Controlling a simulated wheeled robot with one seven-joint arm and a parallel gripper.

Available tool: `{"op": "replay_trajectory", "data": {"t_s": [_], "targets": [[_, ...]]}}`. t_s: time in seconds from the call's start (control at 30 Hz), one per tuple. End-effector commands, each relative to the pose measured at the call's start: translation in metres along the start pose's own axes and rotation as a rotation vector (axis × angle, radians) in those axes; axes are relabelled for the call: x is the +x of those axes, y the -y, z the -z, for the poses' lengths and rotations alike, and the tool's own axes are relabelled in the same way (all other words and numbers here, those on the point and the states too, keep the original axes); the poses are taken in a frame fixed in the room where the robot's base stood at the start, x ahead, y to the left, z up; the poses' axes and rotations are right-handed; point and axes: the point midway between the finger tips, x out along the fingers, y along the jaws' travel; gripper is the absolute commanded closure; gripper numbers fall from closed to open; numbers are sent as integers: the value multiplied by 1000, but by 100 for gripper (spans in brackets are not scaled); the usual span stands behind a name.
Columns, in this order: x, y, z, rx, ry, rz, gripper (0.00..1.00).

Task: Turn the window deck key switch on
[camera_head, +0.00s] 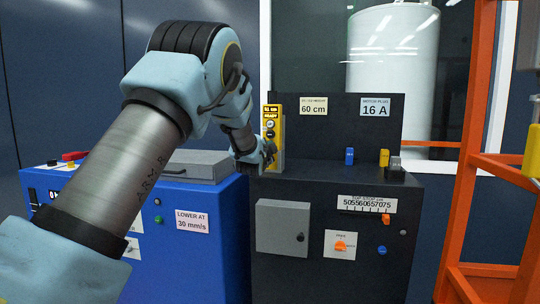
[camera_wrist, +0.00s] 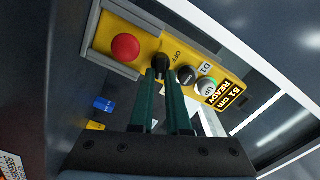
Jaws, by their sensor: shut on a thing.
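A yellow control panel (camera_head: 272,128) stands upright at the left end of the black deck (camera_head: 330,172), by the window. In the wrist view the panel (camera_wrist: 150,42) carries a red button (camera_wrist: 125,47), a black knob (camera_wrist: 160,61) near an OFF label, a second dark knob (camera_wrist: 187,75) and a green-ringed UP button (camera_wrist: 206,86). A display reads 51 cm READY. My gripper (camera_wrist: 160,76) has its two dark green fingers shut around the black knob near OFF. In the head view my gripper (camera_head: 269,153) is at the panel's lower front. The exact knob angle is unclear.
A blue cabinet (camera_head: 205,255) with a grey lid stands left. Blue (camera_head: 349,155) and yellow (camera_head: 384,157) pieces stand on the black deck. An orange frame (camera_head: 470,150) rises at right. A white tank (camera_head: 393,75) is behind the window.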

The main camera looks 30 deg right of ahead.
Motion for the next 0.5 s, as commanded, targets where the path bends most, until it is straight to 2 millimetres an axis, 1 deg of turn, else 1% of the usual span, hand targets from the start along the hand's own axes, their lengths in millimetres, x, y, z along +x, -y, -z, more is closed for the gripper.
{"op": "replay_trajectory", "data": {"t_s": [0.03, 0.2, 0.5], "targets": [[0, -4, 0, 44, -3, 2, 100], [0, -5, 0, 184, -3, 1, 100], [0, -6, 0, 357, -2, 0, 100]]}}
